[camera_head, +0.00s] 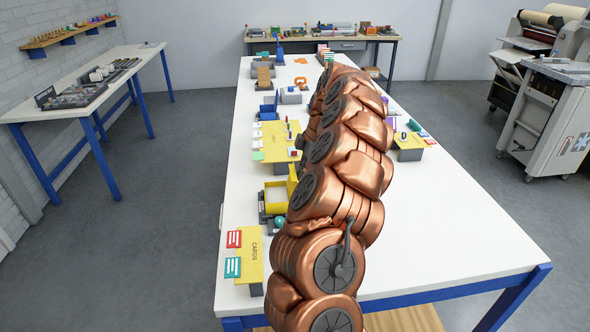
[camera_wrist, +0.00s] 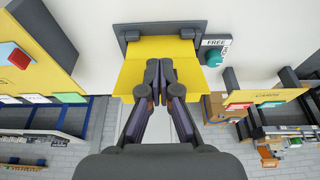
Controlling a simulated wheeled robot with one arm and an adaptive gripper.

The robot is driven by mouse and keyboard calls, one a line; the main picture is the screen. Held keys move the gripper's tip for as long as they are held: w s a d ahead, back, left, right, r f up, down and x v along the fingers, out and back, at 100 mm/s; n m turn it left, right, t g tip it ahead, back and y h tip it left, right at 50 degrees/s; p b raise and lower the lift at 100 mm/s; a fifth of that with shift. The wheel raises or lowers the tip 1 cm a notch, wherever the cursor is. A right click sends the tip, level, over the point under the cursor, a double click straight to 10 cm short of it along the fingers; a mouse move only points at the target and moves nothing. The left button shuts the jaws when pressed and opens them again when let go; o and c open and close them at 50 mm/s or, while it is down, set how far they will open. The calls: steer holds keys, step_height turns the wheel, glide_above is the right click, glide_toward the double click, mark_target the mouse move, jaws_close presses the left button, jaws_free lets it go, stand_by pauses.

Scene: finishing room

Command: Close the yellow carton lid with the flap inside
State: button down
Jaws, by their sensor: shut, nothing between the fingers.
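The yellow carton (camera_head: 275,195) sits in a dark grey holder on the white table. It looks open, with its lid (camera_head: 292,180) standing up at its right side, partly behind my arm. I cannot tell whether the flap is tucked in. My gripper (camera_wrist: 160,64) is shut and empty, its fingertips in front of the yellow panel. I cannot tell whether they touch it. In the head view my arm hides the gripper.
A teal knob (camera_wrist: 214,58) beside a FREE label is just right of the carton. A yellow CARDS board (camera_head: 250,255) lies nearer on the table. A larger yellow board (camera_head: 279,140) with small items lies beyond. The table's right front is clear.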

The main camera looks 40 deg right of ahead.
steer(key=shift+w+a+r, duration=0.25)
steer(key=shift+w+a, duration=0.35)
steer(key=shift+a, duration=0.15)
steer(key=shift+a+b, duration=0.1)
steer(key=shift+b, duration=0.25)
steer(key=shift+w+a+f+b, duration=0.15)
steer(key=shift+w+a+b, duration=0.15)
steer(key=shift+w+a, duration=0.2)
stand_by(0.3)
